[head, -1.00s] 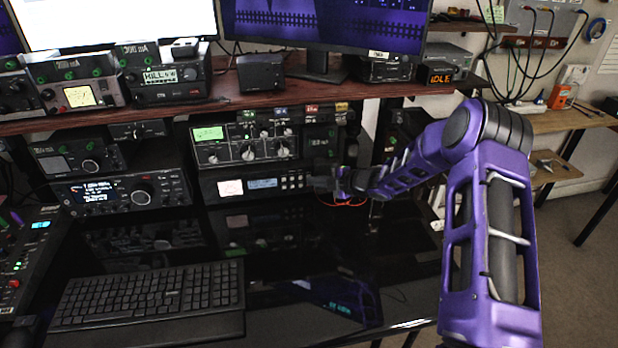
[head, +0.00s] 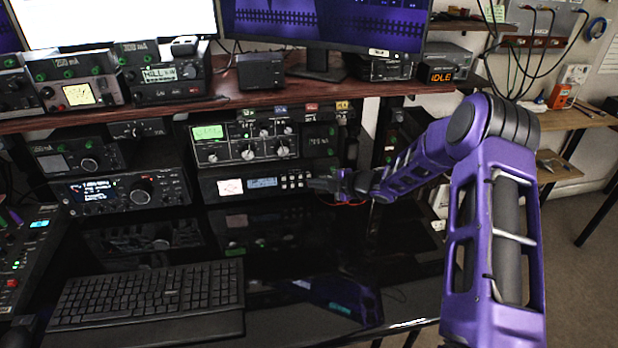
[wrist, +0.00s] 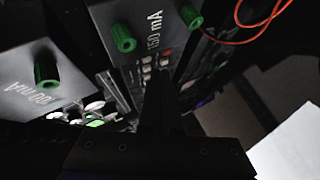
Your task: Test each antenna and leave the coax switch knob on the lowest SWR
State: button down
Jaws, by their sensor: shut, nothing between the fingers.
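I cannot tell which knob is the coax switch, and no SWR figure is readable.
A radio with a large knob (head: 140,193) stands at left. A keyboard (head: 150,297) lies on the glossy desk, clear to its right. The wooden shelf (head: 180,108) overhangs the units. A red cable (head: 345,203) lies by my gripper; green-knobbed boxes (wrist: 125,40) are close in the wrist view.

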jog(key=shift+s+d+b, duration=0.25)
jog(key=shift+s+b, duration=0.15)
jog(key=shift+s, duration=0.85)
jog(key=shift+s+d+b, duration=0.25)
jog(key=shift+s+b, duration=0.1)
jog(key=shift+s, duration=0.85)
dwell(3.0)
